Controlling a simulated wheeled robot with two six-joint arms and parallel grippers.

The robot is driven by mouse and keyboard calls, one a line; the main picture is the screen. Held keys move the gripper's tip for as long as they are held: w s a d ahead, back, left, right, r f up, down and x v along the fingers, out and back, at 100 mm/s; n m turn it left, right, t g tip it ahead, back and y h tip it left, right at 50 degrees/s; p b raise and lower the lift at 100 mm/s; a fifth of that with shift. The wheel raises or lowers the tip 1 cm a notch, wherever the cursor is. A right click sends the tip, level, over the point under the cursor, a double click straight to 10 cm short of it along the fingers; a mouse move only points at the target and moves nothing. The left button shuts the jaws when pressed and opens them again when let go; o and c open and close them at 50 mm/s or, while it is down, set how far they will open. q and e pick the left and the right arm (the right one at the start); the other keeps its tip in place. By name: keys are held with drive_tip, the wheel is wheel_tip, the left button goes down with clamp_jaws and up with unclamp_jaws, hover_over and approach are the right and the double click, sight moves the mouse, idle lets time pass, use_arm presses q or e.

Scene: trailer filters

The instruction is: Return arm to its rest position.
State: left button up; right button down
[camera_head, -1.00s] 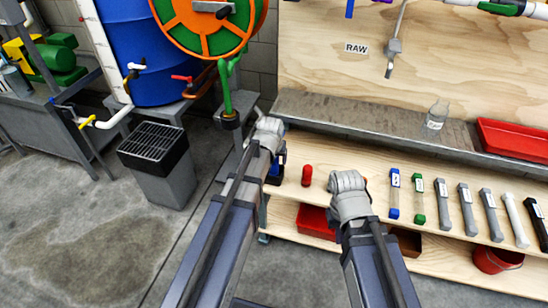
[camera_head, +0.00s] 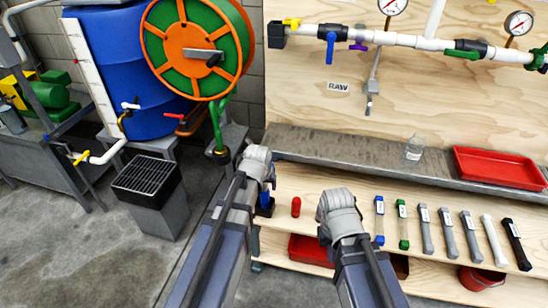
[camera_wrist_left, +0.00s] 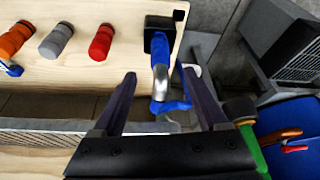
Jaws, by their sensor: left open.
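My left arm comes in from the lower left of the head view, with its grey wrist (camera_head: 256,163) over the left end of the wooden shelf. In the left wrist view my left gripper (camera_wrist_left: 160,74) is open, with two dark fingers apart. A silver tap-like piece (camera_wrist_left: 160,52) with a blue end shows between and beyond the fingers; I cannot tell whether they touch it. My right arm comes in from the bottom, with its grey wrist (camera_head: 338,208) in front of the shelf. Its fingers are hidden.
A red capped piece (camera_head: 296,207) stands between the arms. Several labelled tubes (camera_head: 425,230) line the shelf to the right. A red tray (camera_head: 500,166) and a glass bottle (camera_head: 414,148) are on the ledge above. An orange-green reel (camera_head: 197,48) and blue barrel (camera_head: 105,40) stand behind left.

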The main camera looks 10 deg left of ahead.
use_arm(q)
drive_tip(key=s+d+r+m+g+p, duration=0.2)
drive_tip(key=s+d+r+p, duration=0.4)
drive_tip(key=s+r+p, duration=0.3)
drive_tip(key=s+d+r+m+g+p, duration=0.2)
drive_tip(key=s+d+r+p, duration=0.4)
drive_tip(key=s+r+p, duration=0.4)
wheel_tip(320, 180, up, 4)
drive_tip(key=m+p, duration=0.1)
drive_tip(key=p, duration=0.4)
drive_tip(key=shift+s+d+m+g+y+p, duration=0.25)
drive_tip(key=shift+s+m+g+y+p, duration=0.05)
drive_tip(key=shift+g+y, duration=0.1)
